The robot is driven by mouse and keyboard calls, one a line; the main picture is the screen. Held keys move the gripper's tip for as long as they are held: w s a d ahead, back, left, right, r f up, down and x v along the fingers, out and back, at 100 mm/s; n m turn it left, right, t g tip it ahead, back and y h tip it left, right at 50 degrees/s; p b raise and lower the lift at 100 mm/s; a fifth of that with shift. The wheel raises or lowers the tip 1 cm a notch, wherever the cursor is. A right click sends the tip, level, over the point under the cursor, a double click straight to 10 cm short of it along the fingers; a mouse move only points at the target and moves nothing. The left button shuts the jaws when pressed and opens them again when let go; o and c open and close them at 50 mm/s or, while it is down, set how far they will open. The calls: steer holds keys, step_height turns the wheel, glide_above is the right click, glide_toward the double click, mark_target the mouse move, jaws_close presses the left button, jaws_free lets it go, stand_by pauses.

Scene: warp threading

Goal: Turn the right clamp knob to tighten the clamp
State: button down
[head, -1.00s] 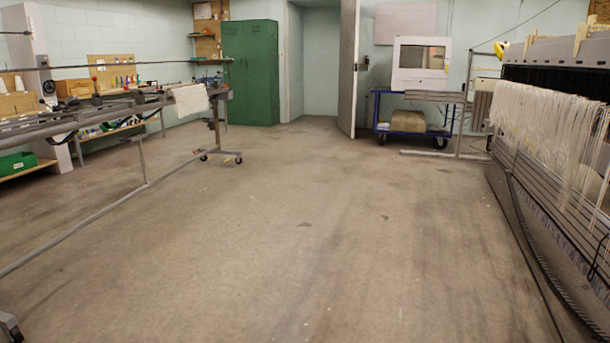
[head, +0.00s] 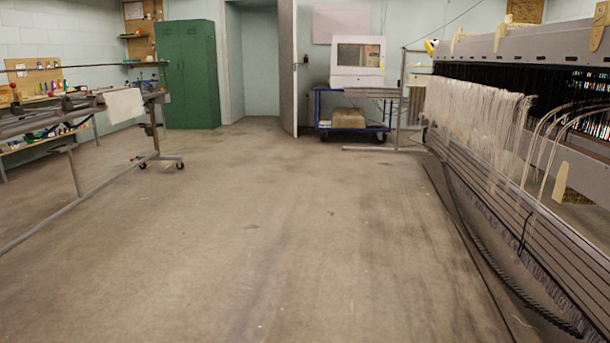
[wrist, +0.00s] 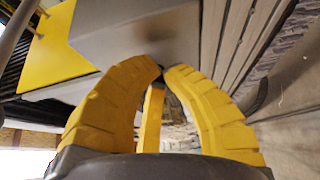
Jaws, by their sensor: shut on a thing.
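My gripper (wrist: 162,72) shows in the wrist view with its ribbed yellow fingers bent together at the tips. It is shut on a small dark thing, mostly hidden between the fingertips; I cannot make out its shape. A grey block (wrist: 140,35) lies right behind the fingertips, with a yellow plate (wrist: 62,50) on its left. I cannot tell whether these belong to the clamp. No clamp knob can be picked out in either view. My gripper is not in the head view.
The loom (head: 540,45) with white warp threads (head: 470,115) runs along the right side. A metal frame (head: 75,105) on castors stands at left. A green cabinet (head: 187,75) and a blue trolley (head: 352,112) stand at the back. The floor (head: 250,240) between is clear.

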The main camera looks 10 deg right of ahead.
steer(key=shift+s+f, duration=0.3)
steer(key=shift+s, duration=0.2)
steer(key=shift+w+a+r, duration=0.1)
steer(key=shift+r, duration=0.05)
stand_by(0.4)
